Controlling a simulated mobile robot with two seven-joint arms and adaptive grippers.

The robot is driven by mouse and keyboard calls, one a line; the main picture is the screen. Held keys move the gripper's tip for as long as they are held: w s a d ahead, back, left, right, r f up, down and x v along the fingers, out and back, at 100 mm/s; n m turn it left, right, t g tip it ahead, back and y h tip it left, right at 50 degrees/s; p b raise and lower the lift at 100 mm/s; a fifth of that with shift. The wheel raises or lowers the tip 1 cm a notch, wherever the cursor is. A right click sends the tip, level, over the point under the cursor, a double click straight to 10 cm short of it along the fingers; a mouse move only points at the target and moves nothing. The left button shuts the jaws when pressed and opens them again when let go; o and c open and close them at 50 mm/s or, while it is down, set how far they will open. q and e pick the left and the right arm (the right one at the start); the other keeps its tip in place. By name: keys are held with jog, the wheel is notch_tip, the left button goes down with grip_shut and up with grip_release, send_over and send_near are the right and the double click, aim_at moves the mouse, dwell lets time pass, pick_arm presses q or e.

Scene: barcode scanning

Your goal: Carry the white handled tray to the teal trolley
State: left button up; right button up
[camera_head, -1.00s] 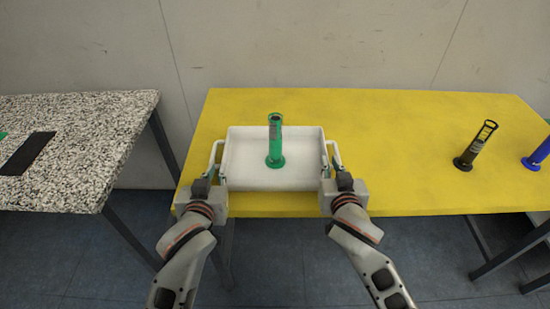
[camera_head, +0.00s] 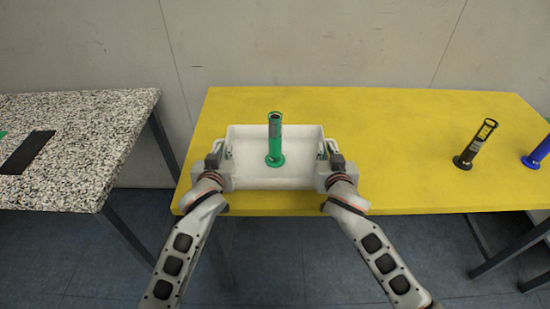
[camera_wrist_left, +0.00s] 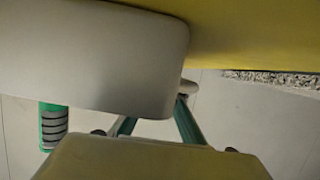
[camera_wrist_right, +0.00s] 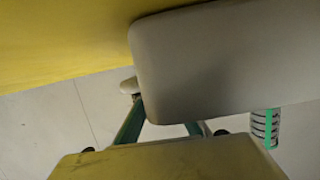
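The white handled tray (camera_head: 300,182) rests near the front edge of the yellow table, with a green cylinder (camera_head: 275,140) standing upright in it. My left gripper (camera_head: 226,152) is at the tray's left side handle, and my right gripper (camera_head: 324,151) is at the right side handle. In the left wrist view the tray's pale wall (camera_wrist_left: 90,60) covers the fingertips; only teal finger links show below it. In the right wrist view the tray wall (camera_wrist_right: 225,60) covers the fingertips likewise. Whether the fingers are closed on the handles is hidden. No teal trolley is in view.
The yellow table (camera_head: 390,150) is bare right of the tray up to a black cylinder (camera_head: 475,146) and a blue cylinder (camera_head: 537,153). A speckled table (camera_head: 80,120) with a black pad (camera_head: 28,152) stands at the left, across a gap. A wall is behind.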

pick_arm(q)
jog(key=shift+w+f, duration=0.1)
jog(key=shift+w, duration=0.3)
pick_arm(e)
jog(key=shift+w+f, duration=0.1)
jog(key=shift+w, duration=0.1)
pick_arm(q)
grip_shut()
pick_arm(e)
grip_shut()
